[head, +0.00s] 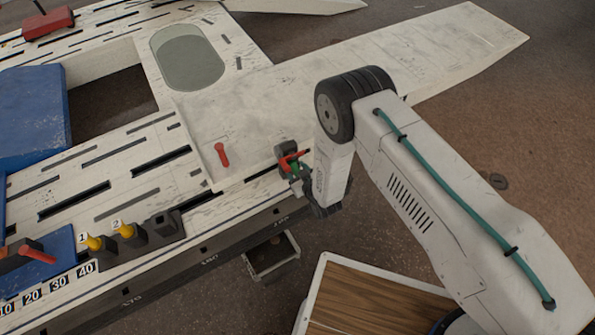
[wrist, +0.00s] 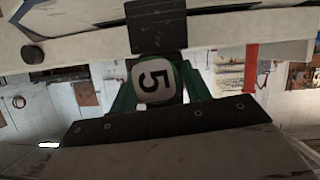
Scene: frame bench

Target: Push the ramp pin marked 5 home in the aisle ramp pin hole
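The ramp pin marked 5 (wrist: 155,82) shows its white number tag in the wrist view, between the green fingers of my gripper (wrist: 157,90). In the head view my gripper (head: 297,172) is at the bench's front edge, beside the white ramp. The fingers look closed on the pin. A dark block (wrist: 157,25) lies directly beyond the tag; in the head view a dark fitting (head: 284,149) with a red piece (head: 293,157) is at the fingertips. The aisle ramp pin hole is hidden there, and I cannot tell how deep the pin sits.
A red lever (head: 221,154) is on the white panel left of my gripper. Yellow pins 1 (head: 93,242) and 2 (head: 124,229) stand in a dark rack (head: 165,228) with an empty socket. A small open bin (head: 271,258) and a wood-topped cart (head: 365,300) are below the bench edge.

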